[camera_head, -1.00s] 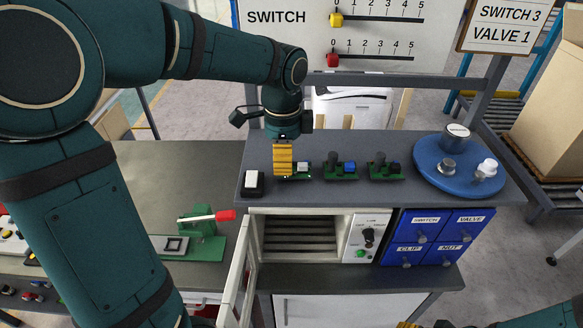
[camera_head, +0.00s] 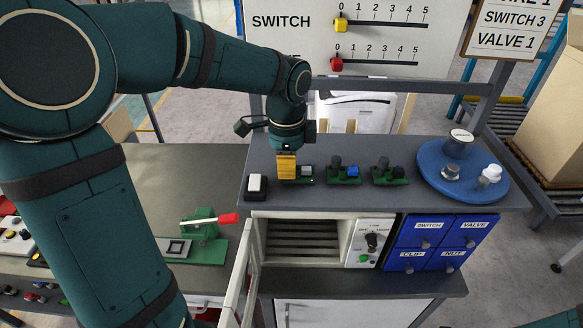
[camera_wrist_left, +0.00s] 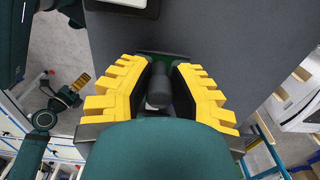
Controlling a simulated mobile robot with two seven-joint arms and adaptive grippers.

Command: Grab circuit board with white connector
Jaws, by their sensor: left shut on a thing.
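A green circuit board (camera_head: 308,181) with a white connector (camera_head: 306,169) lies at the left of a row of boards on the grey bench top. My left gripper (camera_head: 287,166) points down at its left part, its yellow fingers shut on it. In the left wrist view, the yellow fingers (camera_wrist_left: 158,92) stand on both sides of the board's black cylinder; a green board edge (camera_wrist_left: 160,56) shows beyond. The fingers hide part of the board. My right gripper (camera_wrist_left: 80,82) shows small in the left wrist view; its finger state is unclear.
Two similar boards, one with a blue connector (camera_head: 343,180) and one with a dark connector (camera_head: 390,181), lie to the right. A white switch (camera_head: 257,184) is close on the left. A blue turntable (camera_head: 432,177) with several parts stands far right.

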